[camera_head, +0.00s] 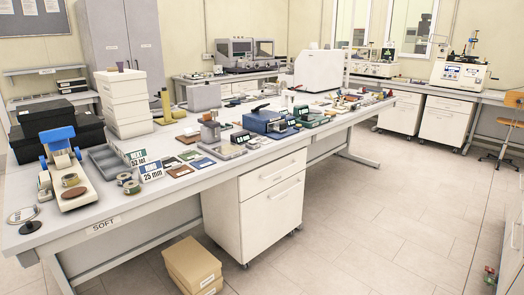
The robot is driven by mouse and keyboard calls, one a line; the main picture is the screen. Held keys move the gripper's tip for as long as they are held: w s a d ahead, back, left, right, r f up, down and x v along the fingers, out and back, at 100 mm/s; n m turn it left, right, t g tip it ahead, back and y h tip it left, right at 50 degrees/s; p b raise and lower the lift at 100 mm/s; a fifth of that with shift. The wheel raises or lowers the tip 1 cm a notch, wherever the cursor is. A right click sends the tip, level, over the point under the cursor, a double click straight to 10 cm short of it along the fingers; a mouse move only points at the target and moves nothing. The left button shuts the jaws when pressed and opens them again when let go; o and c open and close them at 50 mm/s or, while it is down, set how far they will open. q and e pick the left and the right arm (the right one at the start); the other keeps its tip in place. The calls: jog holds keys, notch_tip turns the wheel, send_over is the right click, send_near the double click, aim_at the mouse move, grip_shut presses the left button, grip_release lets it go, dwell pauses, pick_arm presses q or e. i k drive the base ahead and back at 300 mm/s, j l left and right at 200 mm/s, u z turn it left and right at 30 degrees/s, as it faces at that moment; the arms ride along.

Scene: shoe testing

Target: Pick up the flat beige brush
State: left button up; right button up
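I cannot pick out a flat beige brush with certainty. Many small tools and samples crowd the long grey workbench (112,207), and at this size a brush among them is too small to tell. Neither of my grippers shows in the head view.
A blue-and-cream tester (62,172) and a round mirror (24,216) stand at the bench's left end. White boxes (126,105) are stacked behind. Two beige boxes (193,266) lie on the floor by the white drawer cabinet (272,191). The tiled floor at right is mostly clear.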

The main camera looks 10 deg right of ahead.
aim_at(333, 114)
jog(key=i+l+z, duration=0.6)
jog(key=i+z, duration=0.2)
jog(key=i, duration=0.15)
jog(key=i+z, duration=0.35)
jog(key=i, duration=1.25)
jog(key=i+l, duration=0.15)
jog(key=i, duration=0.95)
